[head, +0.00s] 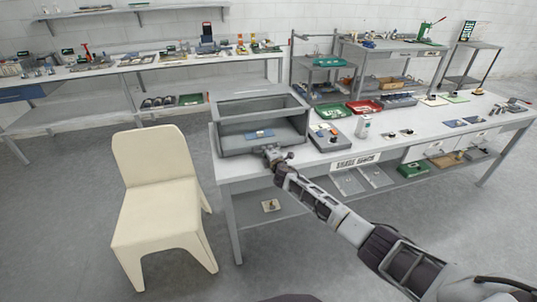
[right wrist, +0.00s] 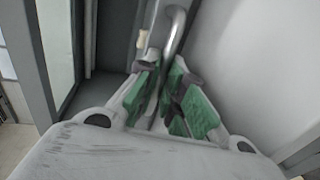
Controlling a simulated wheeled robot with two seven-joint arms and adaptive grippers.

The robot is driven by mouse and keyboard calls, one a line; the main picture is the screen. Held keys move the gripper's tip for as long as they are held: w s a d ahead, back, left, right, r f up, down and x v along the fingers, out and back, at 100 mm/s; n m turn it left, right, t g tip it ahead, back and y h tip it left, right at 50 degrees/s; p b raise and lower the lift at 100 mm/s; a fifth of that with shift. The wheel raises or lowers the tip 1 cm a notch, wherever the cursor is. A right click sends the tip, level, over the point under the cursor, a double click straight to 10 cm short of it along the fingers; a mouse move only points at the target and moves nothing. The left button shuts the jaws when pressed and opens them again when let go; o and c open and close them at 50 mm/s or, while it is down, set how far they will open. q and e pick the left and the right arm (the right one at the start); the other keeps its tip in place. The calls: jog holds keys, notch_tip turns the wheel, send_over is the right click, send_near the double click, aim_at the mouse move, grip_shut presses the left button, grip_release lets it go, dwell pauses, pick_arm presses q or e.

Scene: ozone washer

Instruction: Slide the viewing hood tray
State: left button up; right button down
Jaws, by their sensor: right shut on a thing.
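The grey viewing hood (head: 230,136) is an open-framed box on the left end of the near bench. A small blue piece (head: 258,134) shows inside it. I cannot make out the tray's edges clearly. My right gripper (head: 274,154) is at the hood's lower front edge, its arm reaching in from the lower right. In the right wrist view my right gripper (right wrist: 163,97) has its green-padded fingers on either side of a curved metal handle (right wrist: 174,32) and is shut on it. The fingers hide part of the handle. My left gripper is in no view.
The bench (head: 320,160) carries a grey device (head: 330,137), a white bottle (head: 363,126), a green tray (head: 331,110) and a red tray (head: 364,106) right of the hood. A cream chair (head: 158,190) stands close at the left. Floor in front is clear.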

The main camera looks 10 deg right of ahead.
jog(key=shift+r, duration=0.15)
jog(key=c, duration=1.9)
grip_release()
jog(key=shift+w, duration=0.1)
jog(key=shift+c, duration=0.2)
jog(key=o, duration=0.4)
jog(key=shift+w+f, duration=0.2)
jog(key=shift+s, duration=0.25)
jog(key=shift+s+d+r, duration=0.1)
jog(key=shift+s, duration=0.2)
jog(key=shift+v, duration=5.55)
